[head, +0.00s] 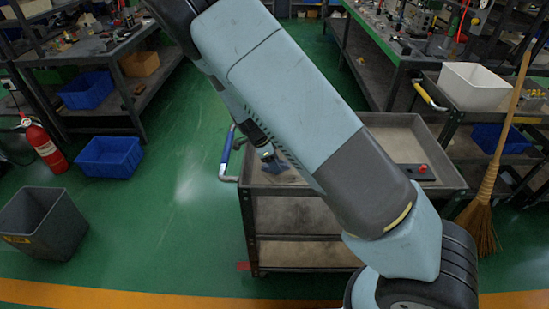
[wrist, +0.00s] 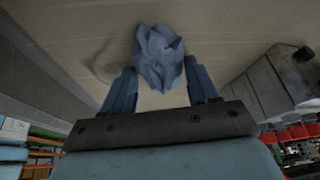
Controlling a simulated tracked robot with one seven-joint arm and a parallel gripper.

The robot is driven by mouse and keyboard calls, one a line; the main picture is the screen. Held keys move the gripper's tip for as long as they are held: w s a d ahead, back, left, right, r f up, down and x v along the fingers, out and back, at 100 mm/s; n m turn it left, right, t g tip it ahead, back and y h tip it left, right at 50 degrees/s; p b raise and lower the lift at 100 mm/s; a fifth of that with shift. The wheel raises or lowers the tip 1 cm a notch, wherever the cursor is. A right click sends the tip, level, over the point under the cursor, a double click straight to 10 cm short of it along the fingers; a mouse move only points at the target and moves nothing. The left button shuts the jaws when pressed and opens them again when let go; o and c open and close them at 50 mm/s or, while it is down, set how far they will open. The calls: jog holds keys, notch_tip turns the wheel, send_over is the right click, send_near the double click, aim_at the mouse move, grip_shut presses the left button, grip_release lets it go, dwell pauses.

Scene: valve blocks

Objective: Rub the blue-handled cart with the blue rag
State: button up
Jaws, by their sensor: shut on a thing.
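The blue-handled cart (head: 400,135) is a grey shelved trolley with a shallow top tray, in the middle of the head view. Its blue handle (head: 226,150) is at its left end. The blue rag (wrist: 160,57) is a crumpled blue-grey bunch between the fingers of my gripper (wrist: 161,88) in the wrist view. My gripper is shut on it. A pale, flat surface with a darker smudge lies behind the rag; I cannot tell whether the rag touches it. In the head view my arm hides much of the tray; the rag (head: 272,161) appears low over the tray's left part.
A small grey device with a red button (head: 424,171) is at the tray's right. A white bin (head: 472,86) stands on another cart, with a broom (head: 490,180) beside it. A grey bin (head: 42,222), blue crate (head: 108,156) and fire extinguisher (head: 45,145) are left. Green floor between is clear.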

jog(key=shift+s+a+r, duration=0.1)
jog(key=shift+s, duration=2)
jog(key=shift+s+a+r, duration=0.1)
jog(key=shift+s, duration=1.95)
jog(key=shift+r, duration=3)
jog(key=shift+r, duration=1.5)
